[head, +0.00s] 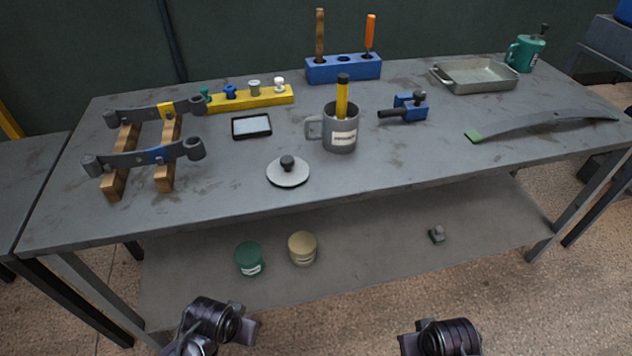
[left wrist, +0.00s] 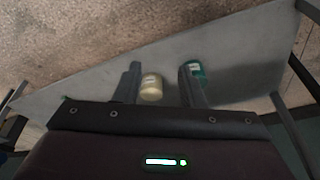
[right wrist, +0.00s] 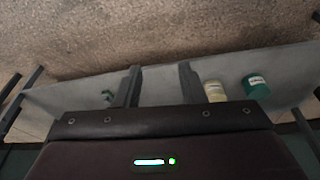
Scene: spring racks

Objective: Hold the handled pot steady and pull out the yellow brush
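The handled pot (head: 342,138) is a grey mug with a light label and a handle on its left side. It stands upright near the middle of the table. The yellow brush (head: 342,100) stands in it, its yellow shaft and black top above the rim; its lower end is hidden inside. My left gripper (left wrist: 160,82) and my right gripper (right wrist: 160,84) are both low in front of the table, well away from the pot. Each wrist view shows two fingers apart with nothing held between them. The pot and brush are not visible in the wrist views.
A lower shelf (head: 370,240) holds two jars. A green mug (head: 524,54) stands back right.

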